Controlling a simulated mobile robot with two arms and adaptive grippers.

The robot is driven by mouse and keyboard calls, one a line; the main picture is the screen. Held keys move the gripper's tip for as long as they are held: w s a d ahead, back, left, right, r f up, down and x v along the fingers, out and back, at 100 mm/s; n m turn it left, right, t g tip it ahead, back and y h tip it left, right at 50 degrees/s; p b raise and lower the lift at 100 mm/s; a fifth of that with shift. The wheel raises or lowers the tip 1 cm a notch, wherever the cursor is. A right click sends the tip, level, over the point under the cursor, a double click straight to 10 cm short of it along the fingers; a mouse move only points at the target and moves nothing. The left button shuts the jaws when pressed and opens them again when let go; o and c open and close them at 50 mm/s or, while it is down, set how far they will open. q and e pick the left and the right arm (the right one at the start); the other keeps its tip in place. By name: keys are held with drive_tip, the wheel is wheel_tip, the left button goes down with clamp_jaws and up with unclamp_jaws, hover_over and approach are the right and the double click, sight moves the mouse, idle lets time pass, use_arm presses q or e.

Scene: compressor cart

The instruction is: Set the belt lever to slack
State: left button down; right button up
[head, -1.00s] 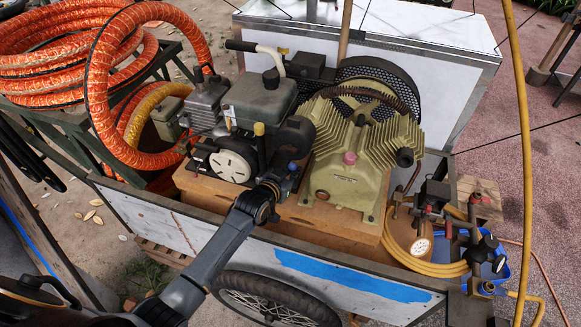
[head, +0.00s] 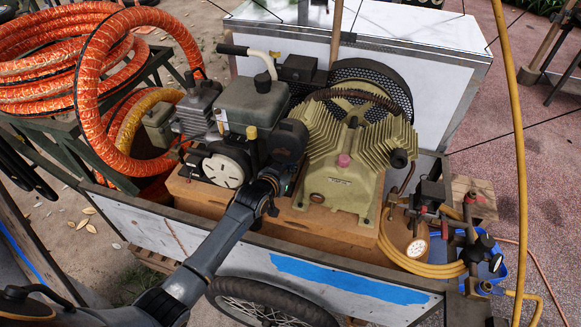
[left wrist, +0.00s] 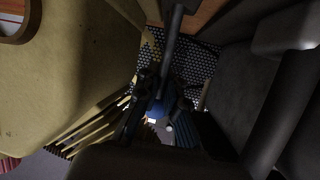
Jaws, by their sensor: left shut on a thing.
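My left gripper (head: 280,170) reaches down into the gap between the dark engine (head: 252,105) and the olive-green compressor block (head: 345,165). In the left wrist view the fingers (left wrist: 162,108) are close together around the end of a thin dark rod (left wrist: 173,45), which appears to be the belt lever. A blue part shows at the fingertips. The lever's slack and tight positions cannot be read here. My right gripper is out of view.
A perforated belt guard (head: 375,85) stands behind the compressor. The cart's front wall (head: 330,270) runs below my left arm. Orange hose coils (head: 90,75) lie at left, and a gauge and valves (head: 425,245) are at right.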

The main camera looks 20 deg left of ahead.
use_arm(q)
drive_tip(key=shift+w+a+r, duration=0.15)
drive_tip(key=shift+w+r, duration=0.05)
drive_tip(key=shift+r, duration=0.15)
drive_tip(key=c, duration=1.4)
unclamp_jaws()
drive_tip(key=shift+f, duration=0.1)
drive_tip(key=shift+o, duration=0.2)
drive_tip(key=shift+s+f, duration=0.15)
drive_tip(key=shift+s, duration=0.1)
drive_tip(key=v, duration=1.1)
drive_tip(key=shift+s+r, duration=0.25)
drive_tip(key=shift+s, duration=0.1)
